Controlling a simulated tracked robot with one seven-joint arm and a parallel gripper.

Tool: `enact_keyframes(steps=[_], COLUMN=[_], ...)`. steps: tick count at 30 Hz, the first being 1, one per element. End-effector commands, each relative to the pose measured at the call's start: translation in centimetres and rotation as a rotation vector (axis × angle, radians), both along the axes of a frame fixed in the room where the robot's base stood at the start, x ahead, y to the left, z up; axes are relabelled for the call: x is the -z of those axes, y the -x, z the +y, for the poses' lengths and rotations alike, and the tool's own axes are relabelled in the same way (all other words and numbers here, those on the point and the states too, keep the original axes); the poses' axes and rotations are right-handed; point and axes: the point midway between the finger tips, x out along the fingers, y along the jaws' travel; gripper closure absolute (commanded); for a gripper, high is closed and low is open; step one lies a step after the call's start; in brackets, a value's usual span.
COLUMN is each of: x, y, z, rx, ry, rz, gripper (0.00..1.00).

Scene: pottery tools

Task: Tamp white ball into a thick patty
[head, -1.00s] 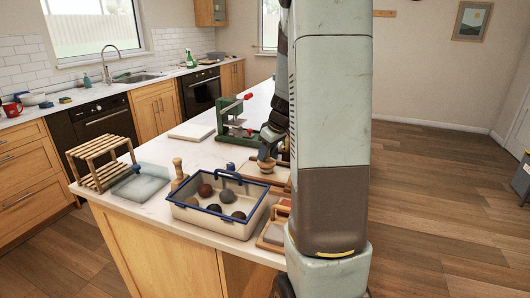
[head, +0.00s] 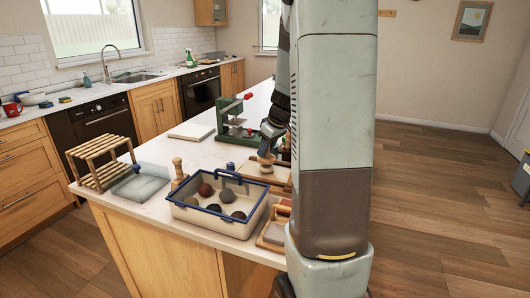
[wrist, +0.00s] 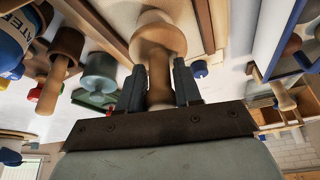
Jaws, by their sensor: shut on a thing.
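My gripper (wrist: 160,88) is shut on the handle of a wooden tamper (wrist: 158,42). In the head view the tamper (head: 266,160) stands below my gripper, over a wooden-edged board (head: 258,174) on the counter. A pale rounded shape (wrist: 152,17) shows just beyond the tamper's broad end in the wrist view. It may be the white ball, but I cannot tell whether the tamper touches it. In the head view the white ball is hidden or cannot be made out.
A blue-rimmed bin (head: 247,223) with several dark balls stands in front. Another wooden tool (head: 178,172) stands left of it, near a wooden rack (head: 98,163). A green press (head: 231,117) stands behind. A pale slab (head: 191,131) lies at the back left.

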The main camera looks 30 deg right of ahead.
Motion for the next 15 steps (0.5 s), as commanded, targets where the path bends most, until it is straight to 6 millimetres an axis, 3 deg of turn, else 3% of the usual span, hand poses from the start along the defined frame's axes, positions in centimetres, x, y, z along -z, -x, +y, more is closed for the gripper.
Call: enact_keyframes(steps=[11, 15], x=[-0.09, -1.00], y=[-0.04, -0.09], z=[-0.02, -0.03], rx=[0.000, -0.001], ry=[0.000, 0.002], rz=[-0.001, -0.003], gripper=[1.00, 1.00])
